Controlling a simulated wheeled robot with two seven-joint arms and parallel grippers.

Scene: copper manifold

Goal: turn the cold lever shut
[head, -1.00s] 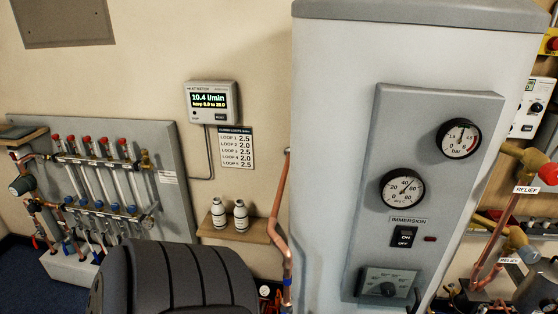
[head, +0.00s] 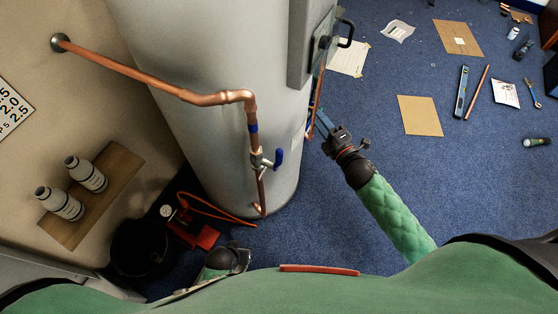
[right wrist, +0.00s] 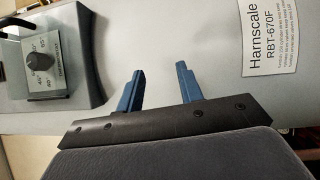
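A blue lever (head: 279,158) sits on a valve (head: 260,161) in the copper pipe (head: 252,115) that runs down the front of the cylinder in the head view. A blue band marks the pipe just above it. I take this as the cold lever; no label shows. The lever stands roughly along the pipe, slightly tilted. My right gripper (head: 322,122) is to the right of the lever, apart from it, beside the cylinder. In the right wrist view its two blue fingers (right wrist: 160,88) are apart with nothing between them. My left arm's end is partly visible low down; its fingers are unclear.
The pale cylinder (head: 222,75) fills the middle. A second copper pipe (head: 316,103) runs close to my right gripper. A red pump (head: 195,234) and black bucket (head: 142,248) stand at lower left. White bottles (head: 76,187) stand on a shelf.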

